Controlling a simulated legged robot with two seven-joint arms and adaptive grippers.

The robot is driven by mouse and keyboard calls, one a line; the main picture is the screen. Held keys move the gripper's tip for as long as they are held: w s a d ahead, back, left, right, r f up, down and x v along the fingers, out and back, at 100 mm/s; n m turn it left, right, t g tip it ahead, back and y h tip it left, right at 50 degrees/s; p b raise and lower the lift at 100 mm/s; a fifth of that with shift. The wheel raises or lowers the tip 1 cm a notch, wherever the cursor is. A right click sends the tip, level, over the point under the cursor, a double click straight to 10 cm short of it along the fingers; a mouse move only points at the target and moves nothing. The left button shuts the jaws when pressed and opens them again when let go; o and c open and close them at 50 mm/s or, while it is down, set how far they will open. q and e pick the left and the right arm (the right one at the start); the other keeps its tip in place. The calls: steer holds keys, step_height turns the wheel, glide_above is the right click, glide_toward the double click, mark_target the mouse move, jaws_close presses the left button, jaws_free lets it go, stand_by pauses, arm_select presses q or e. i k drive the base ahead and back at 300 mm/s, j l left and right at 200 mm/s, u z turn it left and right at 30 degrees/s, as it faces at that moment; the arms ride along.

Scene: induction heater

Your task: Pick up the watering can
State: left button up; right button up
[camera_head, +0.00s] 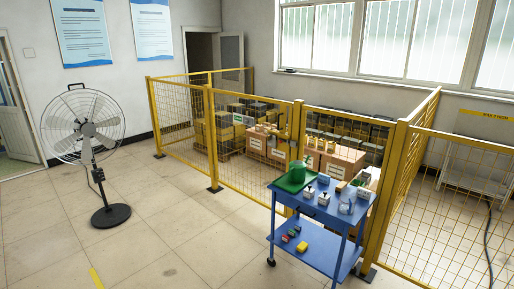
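A small green can-shaped object (297,171) stands on a green tray (287,185) at the back left corner of the blue trolley's top. It looks like the watering can, but it is too small in view to make out a spout or handle. Neither of my grippers is in view, and nothing is touching the green object.
The blue trolley (318,212) also carries small grey-white items (323,198) on top and coloured items (302,246) below. Yellow mesh fencing (240,150) stands behind it, enclosing boxes. A floor fan (90,130) stands left. The tiled floor between is clear.

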mark_target(297, 169)
steer(key=i, duration=0.85)
steer(key=i+z, duration=0.1)
steer(key=i, duration=0.7)
steer(key=i+j, duration=0.15)
steer(key=i, duration=0.7)
steer(key=l+z, duration=0.05)
